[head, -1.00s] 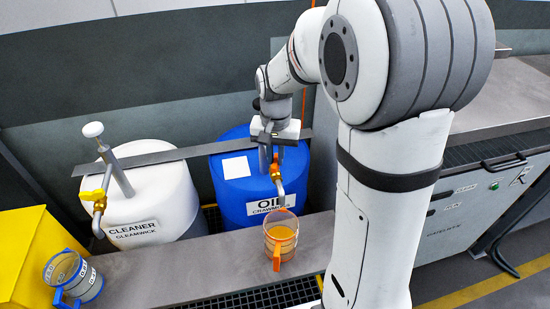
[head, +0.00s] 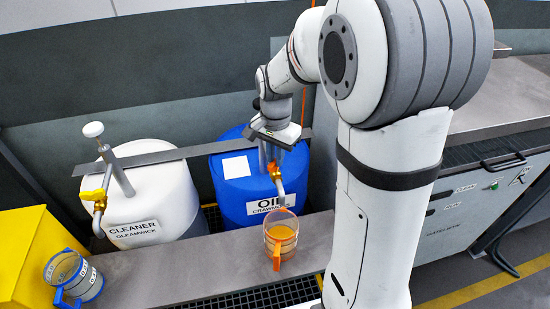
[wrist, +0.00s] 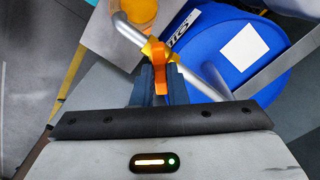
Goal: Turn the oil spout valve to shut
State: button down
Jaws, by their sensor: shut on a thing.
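The blue oil drum (head: 237,188), labelled OIL, stands behind the ledge. Its spout valve (head: 275,171) has brass fittings and a bent grey pipe ending above a clear jug (head: 281,240) with orange liquid and an orange handle. My gripper (head: 269,158) is at the valve from above. In the wrist view, the fingers of my gripper (wrist: 159,82) are shut around the valve's orange lever (wrist: 160,70). The drum (wrist: 225,45) and jug (wrist: 138,10) also show there. I cannot tell whether oil is flowing.
A white cleaner drum (head: 150,198) with its own yellow-levered spout stands to the left. A blue-handled jug (head: 74,277) and a yellow bin (head: 25,245) are at the far left. A metal bar (head: 150,158) crosses both drums. A counter (head: 500,105) is on the right.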

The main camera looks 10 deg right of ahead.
jog(key=m, duration=0.4)
jog(key=shift+m, duration=0.4)
jog(key=m, duration=0.3)
jog(key=shift+m, duration=0.4)
jog(key=c, duration=1.3)
grip_release()
jog(key=shift+r+p, duration=2.8)
jog(key=shift+r, duration=0.75)
